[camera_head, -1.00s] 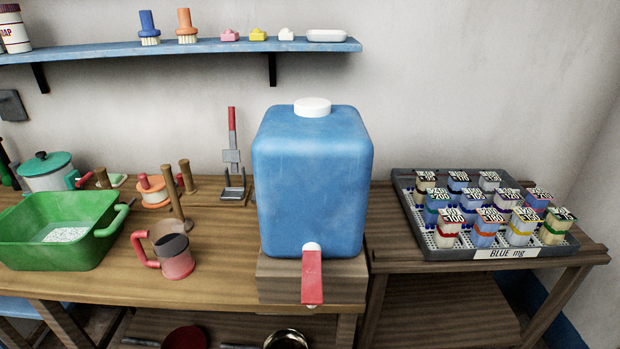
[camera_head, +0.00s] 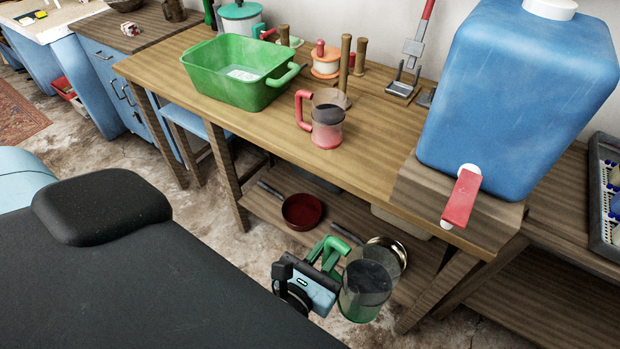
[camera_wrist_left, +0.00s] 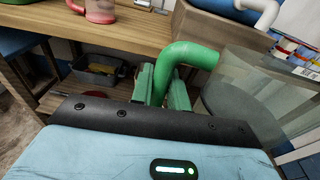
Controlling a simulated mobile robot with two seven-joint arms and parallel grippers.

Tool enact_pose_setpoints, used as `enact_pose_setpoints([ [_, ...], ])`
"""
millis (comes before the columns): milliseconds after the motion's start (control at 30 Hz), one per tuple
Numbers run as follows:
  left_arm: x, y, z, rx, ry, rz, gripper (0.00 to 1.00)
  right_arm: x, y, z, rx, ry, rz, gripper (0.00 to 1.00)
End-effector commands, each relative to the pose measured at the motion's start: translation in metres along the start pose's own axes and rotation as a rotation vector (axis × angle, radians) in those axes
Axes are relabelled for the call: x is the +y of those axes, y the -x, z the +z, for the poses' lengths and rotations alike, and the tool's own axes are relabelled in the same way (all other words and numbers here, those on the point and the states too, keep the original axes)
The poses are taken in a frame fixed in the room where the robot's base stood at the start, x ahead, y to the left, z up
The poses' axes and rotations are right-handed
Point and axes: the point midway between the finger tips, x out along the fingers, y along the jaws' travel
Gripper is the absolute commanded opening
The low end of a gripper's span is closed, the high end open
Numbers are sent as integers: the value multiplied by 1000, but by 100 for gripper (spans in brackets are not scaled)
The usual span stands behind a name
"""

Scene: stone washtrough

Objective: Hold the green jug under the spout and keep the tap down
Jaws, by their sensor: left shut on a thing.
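The green jug (camera_head: 366,288) has a clear upper body, a green base and a green handle (camera_head: 326,250). My left gripper (camera_head: 320,268) is shut on the handle and holds the jug roughly upright, in front of the bench and below its top. The handle (camera_wrist_left: 188,55) between the jaws (camera_wrist_left: 160,88) also shows in the left wrist view, with the clear jug wall to the right. The blue tank (camera_head: 515,95) has a red tap lever (camera_head: 461,198) and a white spout (camera_head: 447,225). The jug is lower than the spout and to its left, apart from it. No water stream shows. My right gripper is not in view.
A red jug (camera_head: 327,133) and a green basin (camera_head: 235,85) stand on the wooden bench (camera_head: 240,125). Pans, including a red one (camera_head: 302,211), lie on the lower shelf. A grey tray (camera_head: 605,190) is at the right edge. Floor is free left of the bench legs.

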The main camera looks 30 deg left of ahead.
Motion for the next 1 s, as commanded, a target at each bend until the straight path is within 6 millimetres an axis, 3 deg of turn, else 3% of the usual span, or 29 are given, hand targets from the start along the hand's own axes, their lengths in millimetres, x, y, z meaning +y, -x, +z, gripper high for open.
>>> enact_pose_setpoints([
  [33, -15, -6, -13, -8, 4, -2, 0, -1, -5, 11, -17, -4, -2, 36],
  [133, -39, -13, -18, -41, 4, -9, 0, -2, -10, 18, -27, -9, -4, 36],
  [333, -69, -21, -18, -90, 0, -22, 0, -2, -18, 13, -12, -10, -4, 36],
  [667, -73, -25, -15, -100, -1, -24, 0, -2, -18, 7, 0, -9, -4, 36],
  [1000, -73, -50, -12, -101, -1, -24, 0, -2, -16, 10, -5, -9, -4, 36],
])
